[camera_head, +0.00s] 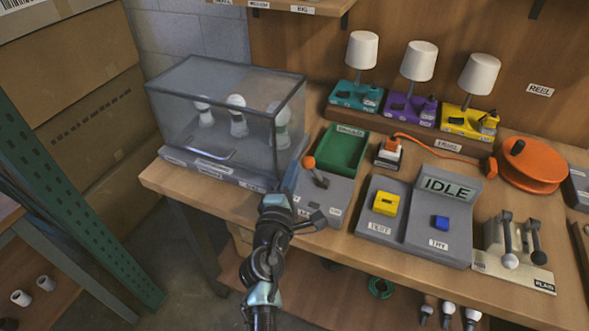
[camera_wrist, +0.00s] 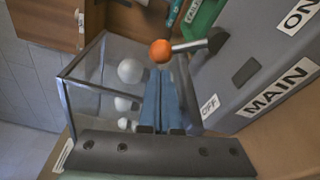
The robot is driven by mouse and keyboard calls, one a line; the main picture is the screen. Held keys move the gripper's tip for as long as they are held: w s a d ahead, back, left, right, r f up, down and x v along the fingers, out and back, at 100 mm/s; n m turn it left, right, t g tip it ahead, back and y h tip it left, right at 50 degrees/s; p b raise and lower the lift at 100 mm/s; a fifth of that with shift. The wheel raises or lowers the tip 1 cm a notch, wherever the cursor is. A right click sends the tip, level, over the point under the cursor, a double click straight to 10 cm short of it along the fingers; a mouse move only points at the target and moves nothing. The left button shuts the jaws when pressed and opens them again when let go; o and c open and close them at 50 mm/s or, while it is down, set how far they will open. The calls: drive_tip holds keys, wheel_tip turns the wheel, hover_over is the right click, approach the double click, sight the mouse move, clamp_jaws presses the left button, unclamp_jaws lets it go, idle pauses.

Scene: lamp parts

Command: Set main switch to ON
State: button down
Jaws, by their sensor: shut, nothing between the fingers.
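The main switch is a grey box (camera_head: 336,193) with a lever ending in an orange ball (camera_head: 309,162). In the wrist view the ball (camera_wrist: 161,51) and its metal rod (camera_wrist: 190,45) stick out from a dark pivot. The box there carries a MAIN label (camera_wrist: 279,87), an ON label (camera_wrist: 297,17) and an OFF label (camera_wrist: 209,106). My gripper (camera_head: 292,174) is shut and empty, just left of the box. In the wrist view its blue fingers (camera_wrist: 164,82) point toward the ball, near it; contact cannot be told.
A glass case (camera_head: 220,120) with white bulbs stands close on the left. A green tray (camera_head: 342,150) lies behind the switch. A panel with yellow (camera_head: 386,203) and blue (camera_head: 441,223) buttons and an IDLE display (camera_head: 448,187) stands to the right.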

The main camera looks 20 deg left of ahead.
drive_tip(key=shift+w+a, duration=0.1)
drive_tip(key=shift+w, duration=0.5)
drive_tip(key=shift+d+r+m+b, duration=0.45)
drive_tip(key=shift+m+b, duration=0.15)
drive_tip(key=shift+m, duration=0.3)
drive_tip(key=shift+d+r+m+t+b, duration=0.1)
drive_tip(key=shift+d+m+t+b, duration=0.2)
drive_tip(key=shift+m, duration=0.1)
drive_tip(key=d+m+b, duration=0.1)
drive_tip(key=d+r+m+b, duration=0.1)
drive_tip(key=m, duration=0.1)
drive_tip(key=shift+t, duration=0.3)
drive_tip(key=m+b, duration=0.1)
drive_tip(key=d+m+b, duration=0.1)
drive_tip(key=m, duration=0.1)
drive_tip(key=shift+s+d+r+b, duration=0.15)
drive_tip(key=shift+d+b, duration=0.1)
drive_tip(key=shift+b, duration=0.15)
drive_tip(key=d+m+b, duration=0.1)
drive_tip(key=m+b, duration=0.1)
drive_tip(key=d+m+t+b, duration=0.1)
drive_tip(key=m+b, duration=0.1)
drive_tip(key=d+m+h+b, duration=0.1)
drive_tip(key=m+b, duration=0.1)
drive_tip(key=shift+d+m, duration=0.3)
drive_tip(key=shift+r, duration=0.1)
